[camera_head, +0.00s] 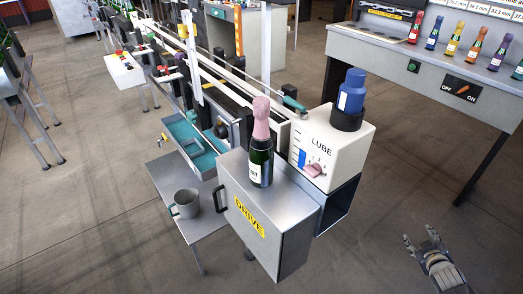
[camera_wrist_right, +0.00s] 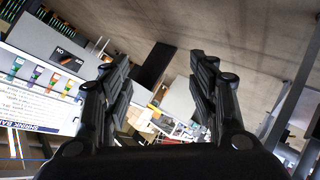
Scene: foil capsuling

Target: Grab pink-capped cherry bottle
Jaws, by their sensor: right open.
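The pink-capped bottle (camera_head: 261,143) is dark green with a pale label and a tall pink foil cap. It stands upright on top of the grey metal drive cabinet (camera_head: 272,226). My right gripper (camera_head: 424,238) is at the lower right of the head view, well apart from the bottle, over the floor. In the right wrist view its two fingers (camera_wrist_right: 160,88) are spread wide with nothing between them. I cannot make out the bottle in the wrist view. My left gripper is not in view.
A white lube box (camera_head: 331,150) with a blue bottle (camera_head: 352,92) on it stands right of the pink-capped bottle. A grey mug (camera_head: 186,203) sits on a low shelf at left. A bench (camera_head: 420,62) with several coloured-cap bottles is at upper right. Open floor surrounds my right gripper.

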